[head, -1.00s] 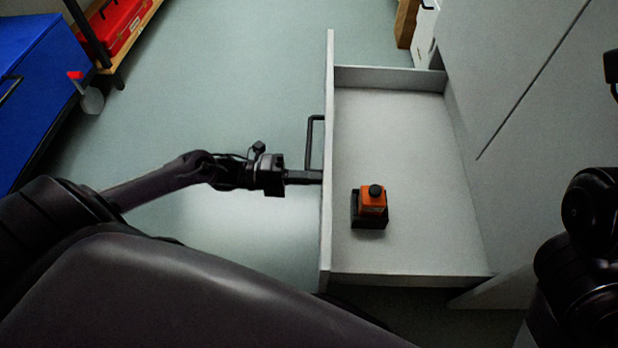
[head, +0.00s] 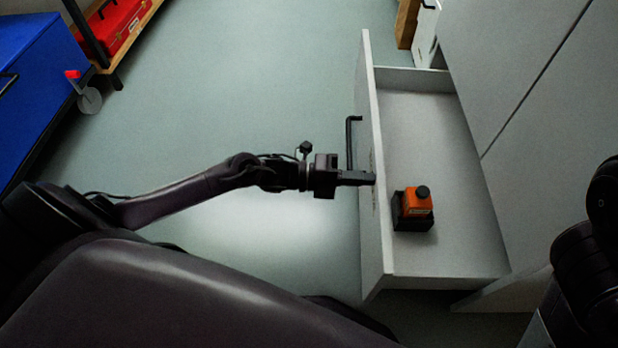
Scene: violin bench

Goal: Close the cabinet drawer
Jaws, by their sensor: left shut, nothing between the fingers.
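The light grey cabinet drawer (head: 437,120) stands partly open, pulled out to the left from the cabinet (head: 545,160). Its front panel (head: 373,240) faces left and carries a black bar handle (head: 349,145). My left gripper (head: 372,179) is shut and empty, its fingertips at the outer face of the front panel, just below the handle in the picture; they appear to touch the panel. My right gripper is not in view; only part of my right arm shows at the lower right.
An orange and black box-like object (head: 413,205) with a dark knob sits inside the drawer near its front. A blue cabinet (head: 38,85) on a caster and a wooden shelf with a red case (head: 110,30) stand at the far left. The floor left of the drawer is clear.

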